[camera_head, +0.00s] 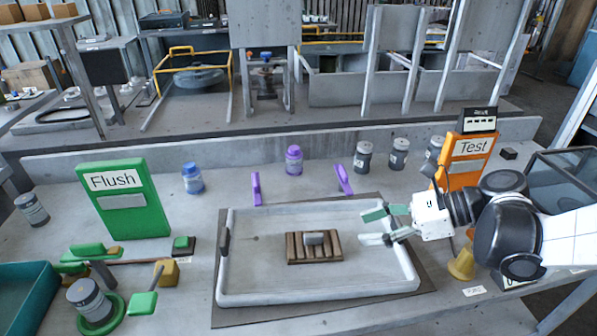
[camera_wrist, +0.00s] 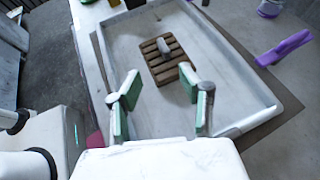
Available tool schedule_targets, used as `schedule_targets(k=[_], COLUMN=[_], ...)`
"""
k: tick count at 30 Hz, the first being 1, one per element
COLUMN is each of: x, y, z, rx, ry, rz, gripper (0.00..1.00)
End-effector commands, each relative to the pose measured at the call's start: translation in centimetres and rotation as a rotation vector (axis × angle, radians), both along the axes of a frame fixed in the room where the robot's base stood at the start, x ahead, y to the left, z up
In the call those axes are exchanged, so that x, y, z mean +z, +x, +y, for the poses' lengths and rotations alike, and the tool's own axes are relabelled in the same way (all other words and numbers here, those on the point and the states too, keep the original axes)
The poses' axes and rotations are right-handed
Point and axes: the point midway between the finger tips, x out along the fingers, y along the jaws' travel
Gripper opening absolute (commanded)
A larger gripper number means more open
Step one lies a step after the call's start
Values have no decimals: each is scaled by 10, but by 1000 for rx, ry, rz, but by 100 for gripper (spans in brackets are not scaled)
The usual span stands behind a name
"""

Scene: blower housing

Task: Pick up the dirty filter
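The dirty filter appears to be the brown slatted block (camera_head: 297,248) with a grey handle on top. It lies in the middle of a shallow light-grey tray-like housing (camera_head: 320,293). In the wrist view the brown block (camera_wrist: 156,68) is ahead of my gripper, with its grey handle (camera_wrist: 163,46) upright on it. My gripper (camera_head: 374,227) is over the right side of the housing, apart from the block. Its green-padded fingers are spread, with nothing between them, and they also show in the wrist view (camera_wrist: 163,108).
Two purple clamps (camera_head: 256,189) (camera_head: 344,180) stand by the housing's back edge. A green Flush panel (camera_head: 124,199) is at left, an orange Test panel (camera_head: 466,160) at right. A yellow cone-shaped item (camera_head: 462,264) stands below my arm. Several jars line the back.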

Motion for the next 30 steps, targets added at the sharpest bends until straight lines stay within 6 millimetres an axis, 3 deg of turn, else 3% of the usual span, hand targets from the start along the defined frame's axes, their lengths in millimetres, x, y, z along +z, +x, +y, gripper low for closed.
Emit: schedule_targets(k=[12,20,30], x=[-28,-35,-55], y=[15,20,37], z=[47,59,91], rx=[2,1,0], ry=[4,4,3], rz=[3,3,3], gripper=[39,39,39])
